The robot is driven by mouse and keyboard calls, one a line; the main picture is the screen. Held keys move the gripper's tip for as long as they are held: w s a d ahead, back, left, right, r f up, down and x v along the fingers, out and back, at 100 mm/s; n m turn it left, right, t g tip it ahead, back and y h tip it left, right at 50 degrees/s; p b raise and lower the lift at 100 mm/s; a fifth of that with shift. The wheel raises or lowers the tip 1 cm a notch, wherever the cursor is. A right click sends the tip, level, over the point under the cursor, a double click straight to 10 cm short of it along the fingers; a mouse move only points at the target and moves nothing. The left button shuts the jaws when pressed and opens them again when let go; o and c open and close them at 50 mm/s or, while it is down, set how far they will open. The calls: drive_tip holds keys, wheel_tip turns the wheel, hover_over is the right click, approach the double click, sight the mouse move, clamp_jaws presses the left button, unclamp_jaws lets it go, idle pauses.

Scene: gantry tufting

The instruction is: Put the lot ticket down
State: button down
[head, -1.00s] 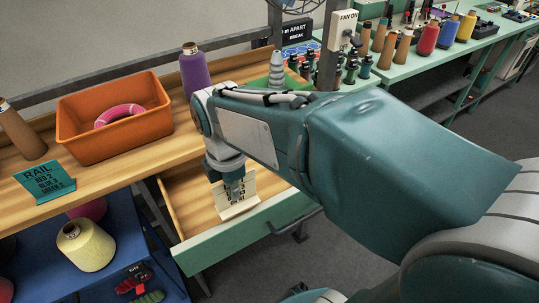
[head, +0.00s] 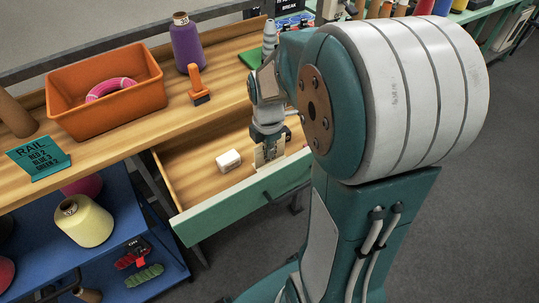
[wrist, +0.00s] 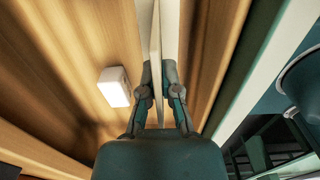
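The lot ticket (head: 262,158) is a cream card with dark print, mostly hidden behind my gripper in the head view. My gripper (head: 272,152) points down into the open drawer (head: 200,223), near its right part. In the wrist view the ticket (wrist: 157,45) shows edge-on as a thin pale strip between the two fingers of my gripper (wrist: 159,88). The fingers are closed on it from both sides. The ticket stands roughly upright, low over the wooden drawer floor. I cannot tell whether its lower edge touches the floor.
A small white block (head: 229,160) lies in the drawer left of the ticket; the wrist view shows it too (wrist: 115,87). On the bench stand an orange bin (head: 110,105), an orange-handled tool (head: 197,85), a purple cone (head: 186,45) and a teal RAIL sign (head: 38,158).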

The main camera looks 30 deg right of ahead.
sight(268, 162)
wheel_tip(268, 162, down, 3)
drive_tip(key=shift+w+a+r, duration=0.1)
drive_tip(key=shift+a, duration=0.05)
drive_tip(key=shift+f, duration=0.3)
drive_tip(key=shift+d+f, duration=0.1)
drive_tip(key=shift+d, duration=0.5)
drive_tip(key=c, duration=0.8)
unclamp_jaws()
drive_tip(key=shift+a, duration=0.4)
